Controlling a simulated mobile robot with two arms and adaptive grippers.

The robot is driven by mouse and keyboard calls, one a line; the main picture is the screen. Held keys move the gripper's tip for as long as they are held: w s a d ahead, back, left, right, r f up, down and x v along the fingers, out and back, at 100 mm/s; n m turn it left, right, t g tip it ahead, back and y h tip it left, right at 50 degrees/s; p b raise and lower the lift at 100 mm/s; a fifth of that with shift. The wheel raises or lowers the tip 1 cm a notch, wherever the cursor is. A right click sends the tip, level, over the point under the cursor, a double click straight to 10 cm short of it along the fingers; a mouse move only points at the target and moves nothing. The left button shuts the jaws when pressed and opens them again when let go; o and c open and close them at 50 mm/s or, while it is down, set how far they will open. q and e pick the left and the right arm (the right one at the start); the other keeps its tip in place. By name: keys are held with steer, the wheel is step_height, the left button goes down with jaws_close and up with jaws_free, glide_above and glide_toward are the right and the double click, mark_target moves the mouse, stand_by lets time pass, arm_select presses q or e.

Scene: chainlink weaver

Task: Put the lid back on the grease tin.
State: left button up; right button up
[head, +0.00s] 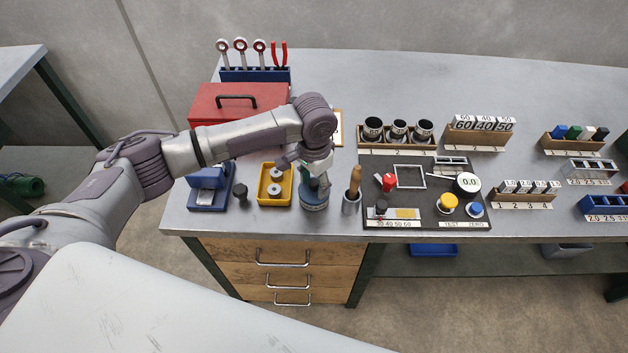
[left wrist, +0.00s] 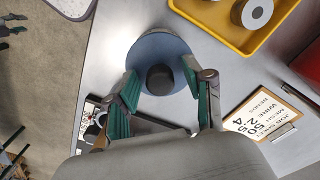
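The grease tin (head: 314,205) stands upright near the bench's front edge, a squat blue-grey round tin with a pale label. In the left wrist view a blue round lid (left wrist: 160,52) with a black knob (left wrist: 160,80) shows from above. It appears to sit on the tin, though its seating is hard to see. My left gripper (head: 316,187) points down right over the tin. In the left wrist view its green-padded fingers (left wrist: 160,75) are spread on either side of the knob, with gaps to it. My right gripper is out of view.
A yellow tray (head: 263,197) with metal spools is left of the tin. A metal cup (head: 351,206) with a wooden-handled tool stands close on the right, then a dark mat (head: 425,215) with small items. A red toolbox (head: 207,108) is behind.

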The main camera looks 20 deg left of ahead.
arm_select(q)
step_height(320, 180, up, 12)
stand_by(0.7)
stand_by(0.4)
